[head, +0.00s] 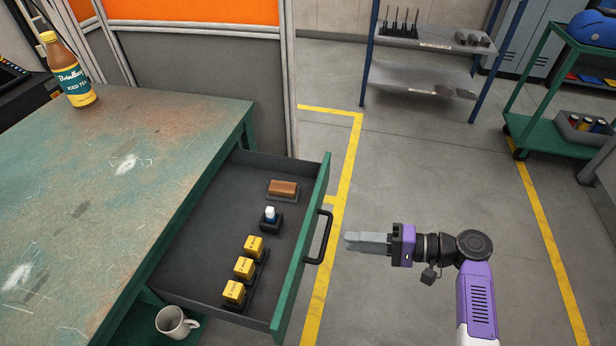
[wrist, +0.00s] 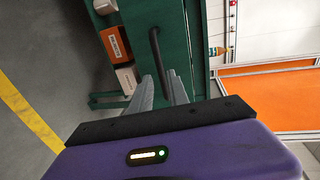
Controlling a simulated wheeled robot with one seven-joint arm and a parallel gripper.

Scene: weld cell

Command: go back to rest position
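My gripper (head: 348,242) is at the end of my purple arm, over the floor to the right of the open drawer. Its grey fingers point left at the black drawer handle (head: 319,238), with a small gap between fingertips and handle. In the wrist view the two fingers (wrist: 162,88) stand apart with nothing between them, and the handle (wrist: 156,55) lies beyond their tips. The green-fronted drawer (head: 318,186) is pulled out from the workbench.
A mug (head: 176,322) stands below the drawer. An iced tea bottle (head: 72,76) is on the workbench (head: 120,200).

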